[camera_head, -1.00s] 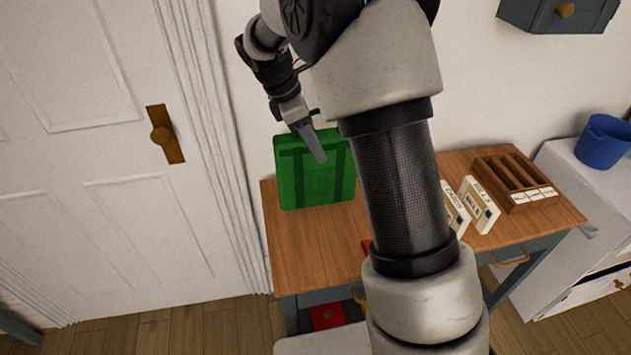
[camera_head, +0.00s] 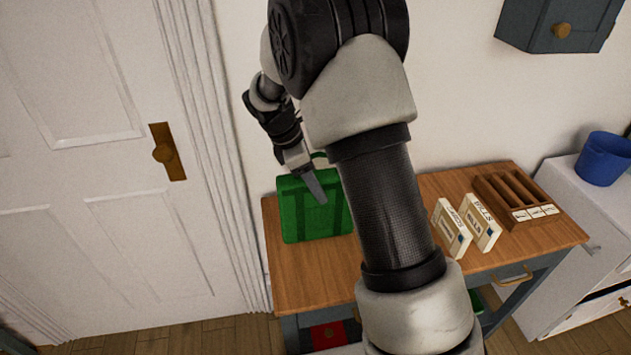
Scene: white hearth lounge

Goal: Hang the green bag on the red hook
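The green bag (camera_head: 303,222) stands upright on the left end of the wooden table (camera_head: 300,275), near the wall. A green handle loop shows at its top right. My gripper (camera_head: 316,190) is at the bag's top, in front of its upper right part. Only one flat grey finger shows clearly, pointing down and to the right. I cannot tell whether the gripper touches the bag or holds its handle. My arm hides the middle of the table and part of the wall. No red hook shows in this view.
Two white boxes with lettering, one (camera_head: 450,227) beside the other (camera_head: 477,222), and a brown slotted tray (camera_head: 515,200) stand on the table's right. A blue bucket (camera_head: 603,158) is on a white cabinet. A grey wall cabinet (camera_head: 558,25) hangs above. A white door (camera_head: 90,150) is at left.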

